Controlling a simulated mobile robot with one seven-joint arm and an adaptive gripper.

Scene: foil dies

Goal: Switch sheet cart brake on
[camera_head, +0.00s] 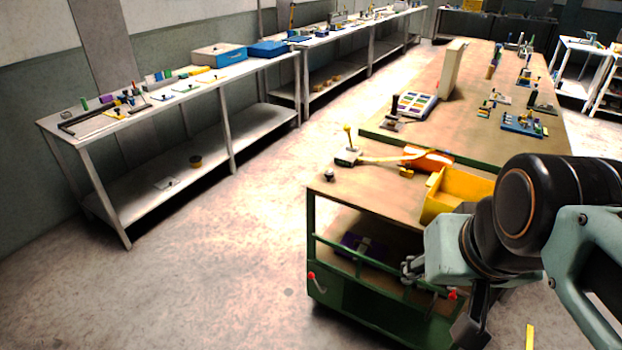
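The green cart (352,302) with a brown top stands at lower centre, against the near end of a long workbench. A short lever with a red knob (312,276) is on its front left corner, and its pale rod slants down to the right. A second red part (452,294) shows at the cart's front right, partly hidden by my arm. Which of these is the brake is not marked. My gripper (440,298) is in front of the cart's right side, well right of the red-knobbed lever. Its dark fingers look spread apart, with nothing seen between them.
A yellow bin (461,190), an orange-handled tool and a yellow-knobbed lever (347,133) are on the cart's top. A green rail (350,252) crosses its front. The long workbench (440,120) extends behind. Grey shelves (150,122) line the left wall. The floor left of the cart is clear.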

